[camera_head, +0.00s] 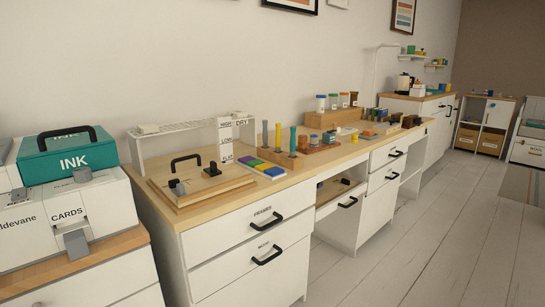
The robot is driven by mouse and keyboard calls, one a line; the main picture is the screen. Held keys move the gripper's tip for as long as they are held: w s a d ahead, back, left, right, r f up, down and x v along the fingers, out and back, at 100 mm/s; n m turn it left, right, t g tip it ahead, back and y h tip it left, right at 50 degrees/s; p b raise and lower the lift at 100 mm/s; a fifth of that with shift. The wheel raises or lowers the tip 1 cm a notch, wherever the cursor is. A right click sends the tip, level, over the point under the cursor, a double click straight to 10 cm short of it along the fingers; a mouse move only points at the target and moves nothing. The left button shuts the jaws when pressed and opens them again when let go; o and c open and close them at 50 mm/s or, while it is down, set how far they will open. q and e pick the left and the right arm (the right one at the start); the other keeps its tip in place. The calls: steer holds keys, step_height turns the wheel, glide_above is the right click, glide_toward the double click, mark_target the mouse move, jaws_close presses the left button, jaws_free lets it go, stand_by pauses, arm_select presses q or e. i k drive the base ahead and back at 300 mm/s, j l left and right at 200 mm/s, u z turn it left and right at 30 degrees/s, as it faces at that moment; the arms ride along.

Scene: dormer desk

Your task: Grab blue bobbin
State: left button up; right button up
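No blue bobbin can be picked out for certain at this distance. A small blue item (329,138) stands on the desk (215,207) beside a small orange-brown one (313,141). Neither of my grippers shows in the view.
A lidded wooden press (200,180) and a white rack (180,127) fill the desk's left end. Jars with coloured lids (333,101) stand on a wooden riser behind. A teal INK box (68,151) sits at far left. The plank floor (400,250) is clear.

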mark_target(313, 141)
steer(key=i+l, duration=0.1)
steer(key=l, duration=0.3)
steer(key=i+l, duration=0.15)
steer(key=l, duration=0.25)
steer(key=i+l, duration=0.1)
steer(key=l, duration=0.35)
steer(key=z, duration=0.05)
